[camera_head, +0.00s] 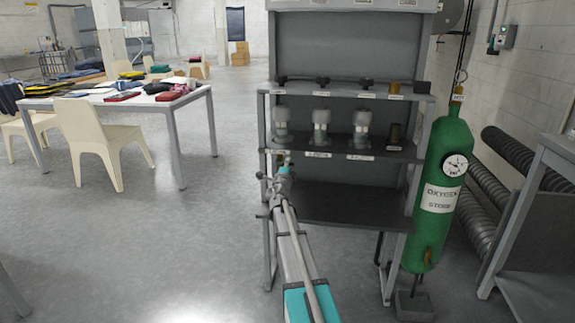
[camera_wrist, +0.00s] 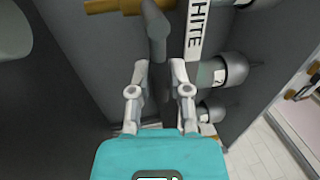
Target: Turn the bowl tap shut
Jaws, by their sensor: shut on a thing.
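A dark grey tap lever (camera_wrist: 154,22), which I take to be the bowl tap, runs down between my fingers in the wrist view. It is next to a brass-coloured pipe (camera_wrist: 105,6). My gripper (camera_wrist: 158,68) has one finger on each side of the lever and is shut on it. In the head view my gripper (camera_head: 281,163) is at the left front post of the grey shelf unit, below the middle shelf. There the tap is too small and too covered by my gripper to make out. How far the tap is turned cannot be told.
The shelf unit (camera_head: 348,43) holds several grey-capped vessels (camera_head: 320,127) and labels. A green oxygen cylinder (camera_head: 440,165) stands at its right. A white label (camera_wrist: 195,28) and grey fittings (camera_wrist: 230,70) are close right of my fingers. Open floor (camera_head: 160,245) lies to the left.

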